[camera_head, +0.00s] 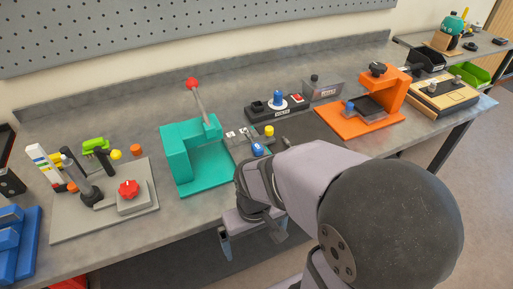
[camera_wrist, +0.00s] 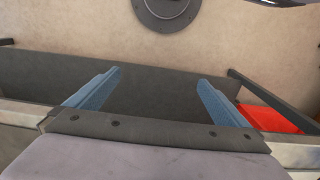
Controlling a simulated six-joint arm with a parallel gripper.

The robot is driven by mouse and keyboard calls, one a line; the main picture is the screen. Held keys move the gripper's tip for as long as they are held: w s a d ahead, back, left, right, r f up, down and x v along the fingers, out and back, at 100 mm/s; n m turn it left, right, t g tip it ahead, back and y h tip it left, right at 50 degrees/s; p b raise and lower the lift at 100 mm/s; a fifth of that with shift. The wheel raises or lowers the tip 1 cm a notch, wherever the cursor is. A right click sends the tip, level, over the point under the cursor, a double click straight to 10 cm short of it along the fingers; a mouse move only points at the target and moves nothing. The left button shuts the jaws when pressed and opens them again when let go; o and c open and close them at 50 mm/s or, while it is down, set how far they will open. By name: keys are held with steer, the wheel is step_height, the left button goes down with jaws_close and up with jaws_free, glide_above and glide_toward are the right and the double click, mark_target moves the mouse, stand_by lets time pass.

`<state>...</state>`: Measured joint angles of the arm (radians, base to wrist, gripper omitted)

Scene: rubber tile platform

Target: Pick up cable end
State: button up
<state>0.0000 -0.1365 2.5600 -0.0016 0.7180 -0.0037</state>
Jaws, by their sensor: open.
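I cannot make out a cable end for certain in either view. A small dark piece (camera_head: 286,142) lies on the bench beside my arm, too small to identify. My gripper (camera_head: 252,243) hangs at the bench's front edge, pointing down, below the blue-knobbed device. In the wrist view my gripper (camera_wrist: 159,78) shows two blue-grey fingers spread wide with nothing between them. My arm hides part of the bench in the head view.
The grey workbench (camera_head: 110,235) carries a teal press (camera_head: 185,158), an orange press (camera_head: 392,90), a control box (camera_head: 276,105) and a lever panel (camera_head: 62,228). Blue bins (camera_head: 20,245) stand at the left. A red object (camera_wrist: 268,118) shows at right in the wrist view.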

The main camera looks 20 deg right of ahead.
steer(key=w+d+r+m+p, duration=0.1)
steer(key=w+r+m+p, duration=0.1)
steer(key=w+r, duration=0.1)
steer(key=w+d+r+m+p, duration=0.2)
steer(key=w+r+m, duration=0.1)
steer(key=w, duration=0.3)
steer(key=w+d+r+m+p, duration=0.1)
steer(key=w+r+m+p, duration=0.1)
steer(key=w+r, duration=0.1)
steer(key=shift+w+d+g, duration=0.25)
steer(key=shift+w+g, duration=0.05)
steer(key=shift+w, duration=0.6)
steer(key=w+d+r+m+p, duration=0.3)
steer(key=w+d+m, duration=0.15)
steer(key=w, duration=0.25)
steer(key=r+m+p, duration=0.1)
steer(key=m+p, duration=0.1)
steer(key=m, duration=0.5)
glide_above(253, 141)
steer(key=shift+w+a+n, duration=0.15)
steer(key=shift+a+n, duration=0.05)
steer(key=shift+n, duration=0.05)
steer(key=shift+d+f+p, duration=0.15)
steer(key=shift+f+p, duration=1.7)
steer(key=shift+f, duration=1.8)
steer(key=shift+c, duration=0.3)
steer(key=c, duration=0.9)
